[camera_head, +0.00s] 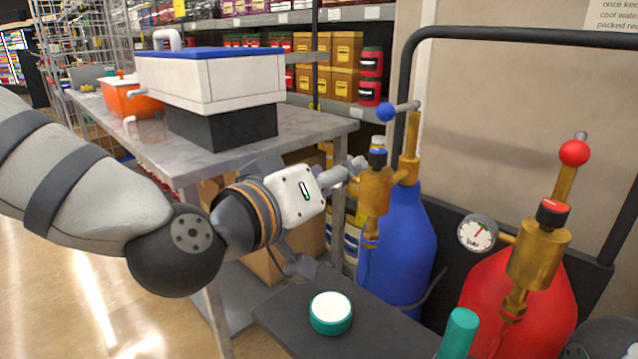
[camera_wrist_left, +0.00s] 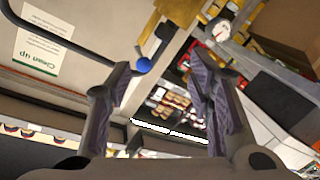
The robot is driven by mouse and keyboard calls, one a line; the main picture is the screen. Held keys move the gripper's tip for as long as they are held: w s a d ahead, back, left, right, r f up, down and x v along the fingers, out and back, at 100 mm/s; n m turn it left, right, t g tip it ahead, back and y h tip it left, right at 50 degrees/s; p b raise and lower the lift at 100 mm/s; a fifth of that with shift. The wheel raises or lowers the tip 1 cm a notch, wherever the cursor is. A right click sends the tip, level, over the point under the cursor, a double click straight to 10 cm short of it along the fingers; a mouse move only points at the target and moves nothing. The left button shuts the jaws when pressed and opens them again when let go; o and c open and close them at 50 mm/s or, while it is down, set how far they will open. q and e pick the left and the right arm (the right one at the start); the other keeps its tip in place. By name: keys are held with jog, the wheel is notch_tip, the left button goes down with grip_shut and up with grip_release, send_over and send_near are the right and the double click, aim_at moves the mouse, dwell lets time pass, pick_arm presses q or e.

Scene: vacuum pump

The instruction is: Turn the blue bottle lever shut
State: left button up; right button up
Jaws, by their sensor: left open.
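The blue bottle (camera_head: 405,245) stands upright at the right of the head view, with a brass valve (camera_head: 376,190) on top. Its lever (camera_head: 405,106) sticks out leftward from the brass stem and ends in a blue ball (camera_head: 385,112). My left gripper (camera_head: 330,215) is open and empty, left of the valve and below the ball. In the left wrist view, the ball (camera_wrist_left: 143,65) shows between the open fingers of this gripper (camera_wrist_left: 165,75), nearer the left finger and seemingly beyond it. Touch cannot be told. My right gripper is out of view.
A red bottle (camera_head: 510,305) with a red-ball lever (camera_head: 574,153) and a gauge (camera_head: 477,233) stands to the right. A black rail (camera_head: 400,65) rises behind. A steel table (camera_head: 315,125) is at left. A round teal-and-white container (camera_head: 331,312) sits on a dark surface in front.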

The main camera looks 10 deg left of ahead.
aim_at(399, 109)
pick_arm(q)
jog(key=shift+s+f, duration=0.1)
jog(key=shift+c, duration=1)
jog(key=m, duration=0.2)
jog(key=w+d+m, duration=0.1)
jog(key=m, duration=0.1)
jog(key=w+d+r+m, duration=0.1)
jog(key=m, duration=0.1)
jog(key=shift+d+r+t, duration=0.1)
jog(key=shift+d+t, duration=0.15)
jog(key=shift+t, duration=0.05)
grip_shut()
jog(key=w+d+r+m+t, duration=0.3)
jog(key=d+m, duration=0.5)
jog(key=m, duration=0.8)
jog(key=w+d+r+g+b, duration=0.1)
jog(key=w+d, duration=0.3)
jog(key=w, duration=0.5)
jog(key=a, duration=0.4)
jog(key=shift+h, duration=0.3)
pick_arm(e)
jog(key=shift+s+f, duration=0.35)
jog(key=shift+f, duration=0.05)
